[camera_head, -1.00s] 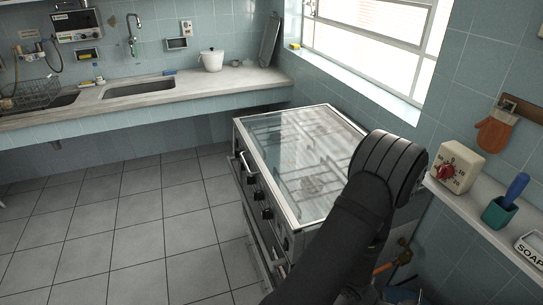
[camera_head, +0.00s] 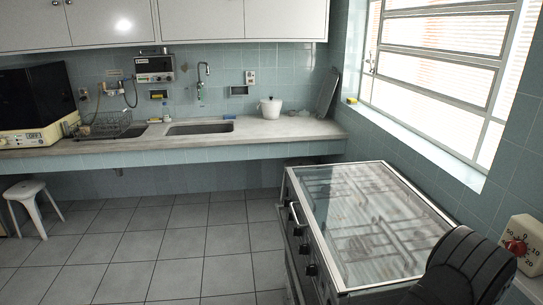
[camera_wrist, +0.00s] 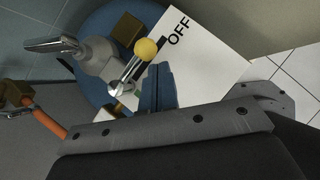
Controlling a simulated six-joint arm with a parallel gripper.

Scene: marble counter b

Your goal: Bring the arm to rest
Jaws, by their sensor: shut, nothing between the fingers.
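My gripper (camera_wrist: 158,70) shows in the wrist view. Its blue fingers are together with nothing between them, in front of a white panel marked OFF. In the head view only a black, ribbed part of my arm (camera_head: 470,267) shows at the lower right, in front of the stove's near right corner. My gripper is out of that view.
The wrist view shows a blue round surface (camera_wrist: 91,22) with a grey bottle-like thing (camera_wrist: 97,57) and a yellow ball (camera_wrist: 146,49) by the fingers. An orange handle (camera_wrist: 48,124) is at left. The head view shows a glass-topped stove (camera_head: 365,220), sink counter (camera_head: 262,130) and timer (camera_head: 522,245).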

